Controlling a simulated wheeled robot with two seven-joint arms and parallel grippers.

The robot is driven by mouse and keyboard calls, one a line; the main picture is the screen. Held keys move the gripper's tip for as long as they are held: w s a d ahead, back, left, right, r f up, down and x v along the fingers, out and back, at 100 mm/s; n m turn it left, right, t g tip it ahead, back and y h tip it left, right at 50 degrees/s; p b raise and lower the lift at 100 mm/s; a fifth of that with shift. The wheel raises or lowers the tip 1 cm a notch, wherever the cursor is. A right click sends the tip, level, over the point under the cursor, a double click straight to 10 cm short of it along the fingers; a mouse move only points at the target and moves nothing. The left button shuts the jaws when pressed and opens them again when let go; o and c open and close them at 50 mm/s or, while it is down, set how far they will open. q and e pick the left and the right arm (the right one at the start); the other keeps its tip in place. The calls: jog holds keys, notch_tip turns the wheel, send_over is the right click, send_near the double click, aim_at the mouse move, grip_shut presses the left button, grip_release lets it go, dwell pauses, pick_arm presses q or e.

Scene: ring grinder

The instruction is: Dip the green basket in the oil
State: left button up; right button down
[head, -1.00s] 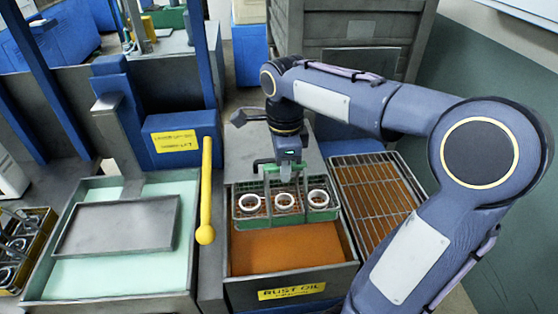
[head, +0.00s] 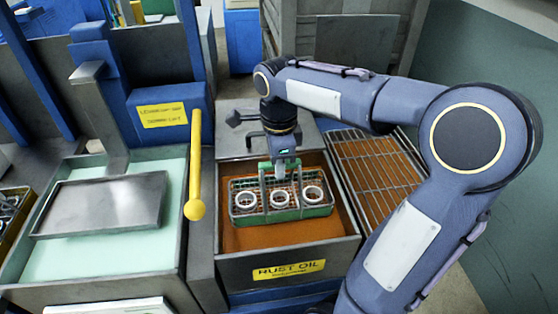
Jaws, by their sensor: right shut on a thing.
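The green basket (head: 293,214) holds three pale rings in a row and hangs from its green handle over the rust oil tank. The brown oil (head: 265,236) shows in front of and beside the basket. The tank's yellow label (head: 289,270) reads rust oil. My right gripper (head: 284,168) points down and is shut on the basket handle. I cannot tell whether the basket's bottom touches the oil. My left gripper is not in view.
A wire drain rack (head: 378,170) over brown oil lies right of the tank. On the left is a pale green bath with a metal tray (head: 103,203). A yellow lever (head: 195,165) with a ball end stands between the tanks.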

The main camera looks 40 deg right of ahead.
aim_at(279, 196)
jog(key=shift+f+b, duration=2.85)
jog(key=shift+f, duration=1.5)
jog(key=shift+r, duration=0.15)
dwell(2.1)
